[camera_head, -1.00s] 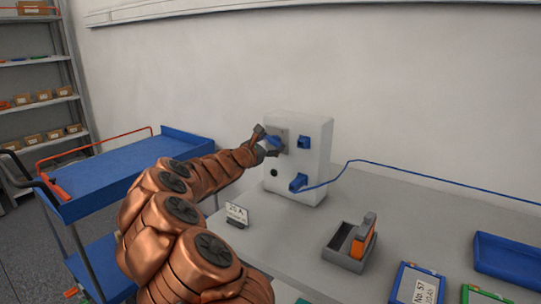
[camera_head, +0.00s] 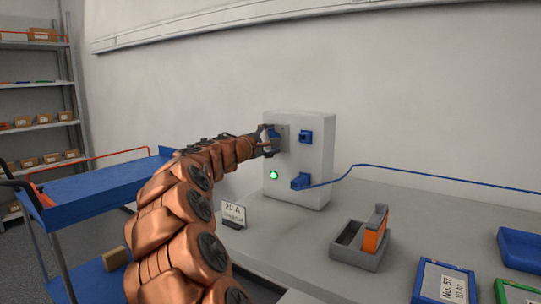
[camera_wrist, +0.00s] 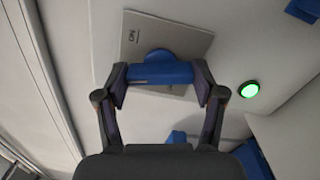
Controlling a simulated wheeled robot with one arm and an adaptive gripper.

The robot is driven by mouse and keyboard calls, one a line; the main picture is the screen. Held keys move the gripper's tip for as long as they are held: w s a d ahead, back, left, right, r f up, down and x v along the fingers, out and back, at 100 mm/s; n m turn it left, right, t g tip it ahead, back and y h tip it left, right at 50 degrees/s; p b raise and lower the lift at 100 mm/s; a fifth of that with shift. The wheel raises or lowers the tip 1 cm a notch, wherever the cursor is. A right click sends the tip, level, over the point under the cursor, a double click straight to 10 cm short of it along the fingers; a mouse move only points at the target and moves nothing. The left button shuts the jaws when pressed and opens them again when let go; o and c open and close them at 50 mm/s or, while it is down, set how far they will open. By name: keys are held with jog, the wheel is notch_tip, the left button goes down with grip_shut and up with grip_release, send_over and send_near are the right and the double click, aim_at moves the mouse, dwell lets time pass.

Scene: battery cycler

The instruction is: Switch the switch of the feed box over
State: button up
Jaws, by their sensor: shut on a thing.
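The white feed box (camera_head: 315,165) stands on the grey table against the wall. Its blue rotary switch (camera_wrist: 160,69) sits on a grey plate (camera_wrist: 195,41) lettered ON. My gripper (camera_wrist: 158,77) is shut on the switch handle, one finger at each end, and it also shows at the box's upper left in the head view (camera_head: 269,141). There the gripper partly hides the switch. A green lamp (camera_head: 274,175) below the switch is lit, and it glows in the wrist view (camera_wrist: 249,89) too.
A blue socket (camera_head: 305,136) and a blue plug (camera_head: 301,181) with a cable (camera_head: 430,174) are on the box front. A 20 A sign (camera_head: 233,213), a grey holder (camera_head: 349,246) with an orange piece and blue trays stand on the table. A blue cart (camera_head: 95,190) is at left.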

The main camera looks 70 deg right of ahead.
jog(key=m+b, duration=0.3)
jog(key=shift+f+b, duration=0.15)
jog(key=shift+b, duration=0.25)
jog(key=shift+m, duration=0.3)
jog(key=o, duration=1.1)
jog(key=shift+o, duration=0.2)
jog(key=v, duration=1.2)
jog(key=shift+r, duration=0.2)
